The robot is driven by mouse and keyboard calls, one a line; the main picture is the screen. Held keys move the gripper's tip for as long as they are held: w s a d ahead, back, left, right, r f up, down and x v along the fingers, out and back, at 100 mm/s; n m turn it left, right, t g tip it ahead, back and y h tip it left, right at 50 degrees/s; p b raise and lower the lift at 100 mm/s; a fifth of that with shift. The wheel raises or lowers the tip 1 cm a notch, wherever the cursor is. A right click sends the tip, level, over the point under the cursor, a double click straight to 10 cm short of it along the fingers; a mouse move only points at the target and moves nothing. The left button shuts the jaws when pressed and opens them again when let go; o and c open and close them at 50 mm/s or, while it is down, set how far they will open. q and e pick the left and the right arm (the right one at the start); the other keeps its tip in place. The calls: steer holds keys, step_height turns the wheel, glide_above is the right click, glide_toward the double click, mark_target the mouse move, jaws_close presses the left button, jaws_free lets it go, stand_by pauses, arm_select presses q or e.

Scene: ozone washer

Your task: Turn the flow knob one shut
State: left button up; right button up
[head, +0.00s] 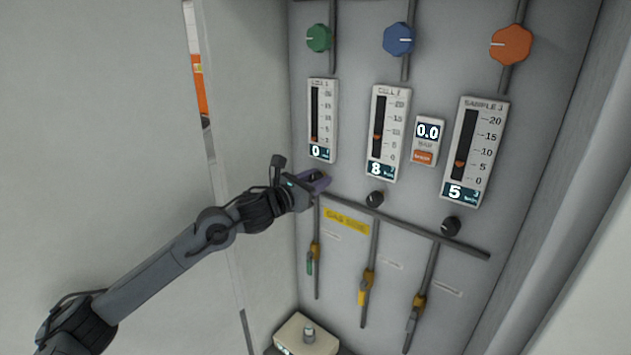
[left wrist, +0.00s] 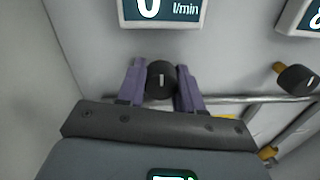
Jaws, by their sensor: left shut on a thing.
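Flow knob one is a round black knob (left wrist: 161,79) with a short white mark that points nearly upright in the left wrist view. It sits below the first flow meter (head: 322,120), whose display reads 0. My left gripper (head: 322,182) has purple fingers, and in the left wrist view the fingers (left wrist: 162,78) are shut on the knob from both sides. In the head view the gripper hides the knob. My right gripper is not in view.
The second flow meter (head: 388,133) reads 8 and the third (head: 474,152) reads 5. Their black knobs (head: 375,199) and (head: 451,226) stand to the right. A grey pipe (head: 420,228) runs just below the knobs. A cabinet wall (head: 250,60) is close on the left.

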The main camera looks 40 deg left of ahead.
arm_select(q)
steer(key=n+b, duration=0.1)
steer(key=n, duration=0.1)
steer(key=shift+f+n, duration=0.15)
steer(key=shift+n, duration=0.15)
steer(key=n+b, duration=0.1)
steer(key=n, duration=0.2)
steer(key=shift+d+n+b, duration=0.1)
steer(key=shift+n+b, duration=0.25)
steer(key=shift+n, duration=0.05)
steer(key=n, duration=0.3)
steer(key=shift+n+b, duration=0.35)
steer(key=shift+n, duration=0.05)
steer(key=n, duration=0.3)
steer(key=shift+d+n+t+y, duration=0.1)
steer(key=shift+n+t+y, duration=0.2)
steer(key=n, duration=0.3)
steer(key=shift+r, duration=0.2)
steer(key=n, duration=0.3)
steer(key=shift+n+y+p, duration=0.4)
steer(key=n+p, duration=0.1)
steer(key=n, duration=0.2)
steer(key=shift+r+n, duration=0.1)
steer(key=shift+n, duration=0.2)
steer(key=shift+n+p, duration=0.75)
steer(key=shift+n, duration=0.85)
